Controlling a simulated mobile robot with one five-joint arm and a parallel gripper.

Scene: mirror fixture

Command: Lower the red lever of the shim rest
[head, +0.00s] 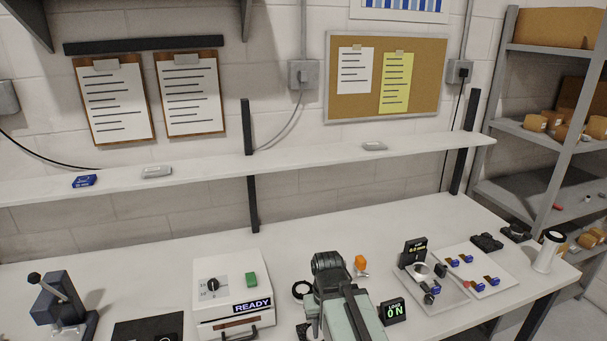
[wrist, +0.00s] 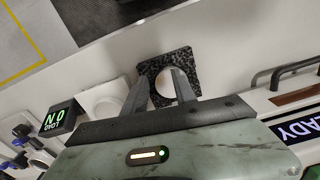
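No red lever can be made out in either view, and I cannot tell for certain which part is the shim rest. In the wrist view, my gripper (wrist: 163,80) is open, with its two grey fingers apart. A black speckled square plate (wrist: 185,58) with a pale round centre lies beyond and between the fingertips. I cannot tell whether the fingers touch it. In the head view, my green and dark arm covers part of the bench front, and my fingertips are hidden there.
A white READY box (head: 232,290) with a front handle stands left of my arm. A small LOAD ON display (head: 393,311) stands right of it. An orange-topped piece (head: 361,262) is behind. A grey tray (head: 437,292) and a white tray (head: 493,262) hold small parts.

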